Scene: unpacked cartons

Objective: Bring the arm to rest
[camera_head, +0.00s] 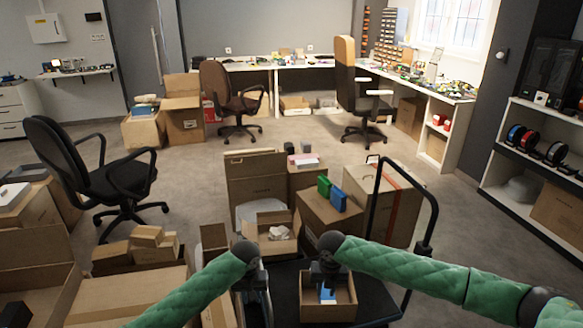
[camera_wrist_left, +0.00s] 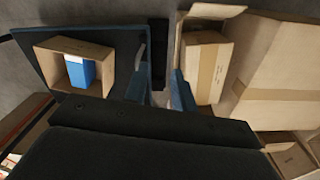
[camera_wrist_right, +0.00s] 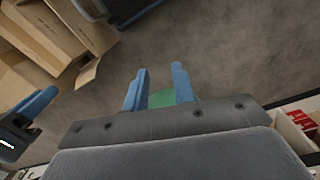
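My left gripper (camera_head: 256,292) hangs low beside the dark platform, left of my right gripper. In the left wrist view its two blue fingers (camera_wrist_left: 162,88) stand apart, with no object clearly held between them. My right gripper (camera_head: 326,272) points down over a small open carton in the head view. In the right wrist view its fingers (camera_wrist_right: 160,88) stand apart, and a green patch (camera_wrist_right: 162,98) fills the gap. I cannot tell whether that green thing is held or lies beyond. My left gripper (camera_wrist_right: 28,118) also shows at the left of that view.
The small open carton (camera_head: 342,312) on the dark platform holds a blue box (camera_head: 327,294); both show in the left wrist view. Green and blue boxes (camera_head: 332,190) top a carton ahead. A black handle (camera_head: 430,215) rises at right. Cartons crowd the left; floor at right is clear.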

